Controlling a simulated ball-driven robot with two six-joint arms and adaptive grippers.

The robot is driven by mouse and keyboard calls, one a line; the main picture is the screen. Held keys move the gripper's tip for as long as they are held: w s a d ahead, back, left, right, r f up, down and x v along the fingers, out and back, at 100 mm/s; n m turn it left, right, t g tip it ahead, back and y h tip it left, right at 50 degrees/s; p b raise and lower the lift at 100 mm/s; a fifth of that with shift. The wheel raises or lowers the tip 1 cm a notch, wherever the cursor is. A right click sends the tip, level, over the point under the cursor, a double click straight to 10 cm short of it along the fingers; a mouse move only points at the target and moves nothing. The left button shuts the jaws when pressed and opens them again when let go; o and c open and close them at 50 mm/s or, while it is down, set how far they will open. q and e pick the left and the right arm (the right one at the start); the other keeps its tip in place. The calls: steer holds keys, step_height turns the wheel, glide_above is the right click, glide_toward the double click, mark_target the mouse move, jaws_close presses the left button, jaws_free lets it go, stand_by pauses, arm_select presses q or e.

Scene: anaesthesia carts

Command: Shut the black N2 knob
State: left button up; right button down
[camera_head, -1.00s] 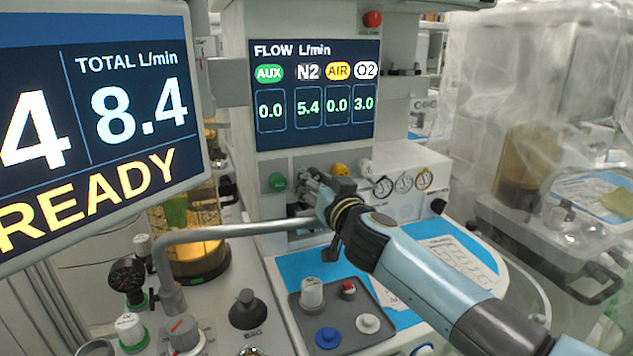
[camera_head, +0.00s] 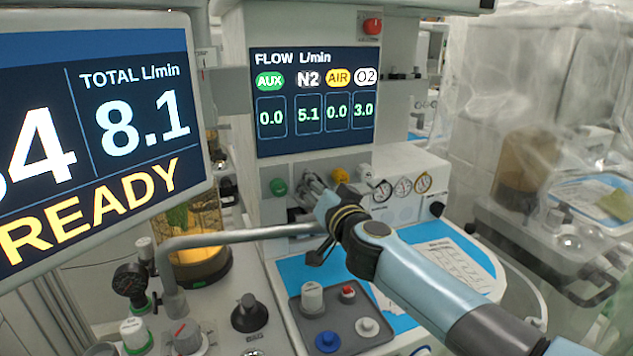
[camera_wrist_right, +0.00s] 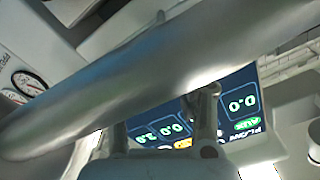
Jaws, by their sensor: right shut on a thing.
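My right gripper (camera_head: 311,184) reaches in from the right to the row of knobs under the flow display. It is shut at the N2 position, between the green knob (camera_head: 278,187) and the yellow knob (camera_head: 340,175). The black N2 knob is hidden by its fingers. The flow display (camera_head: 316,136) reads AUX 0.0, N2 5.1, AIR 0.0 and O2 3.0. In the right wrist view the gripper's fingers show partly behind a grey bar (camera_wrist_right: 150,75), and the knob cannot be made out. My left gripper is not in view.
A grey bent pipe (camera_head: 240,235) runs just below the gripper. The large monitor (camera_head: 120,210) at left reads 8.1 total and READY. A white O2 knob (camera_head: 365,172) and several gauges (camera_head: 403,187) sit right of the gripper. A dark tray (camera_head: 345,345) lies below.

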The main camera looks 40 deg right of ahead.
steer(key=n+b, duration=0.2)
steer(key=n, duration=3.1)
steer(key=shift+s+d+b, duration=0.1)
steer(key=shift+d+b, duration=0.05)
steer(key=shift+b, duration=0.25)
stand_by(0.5)
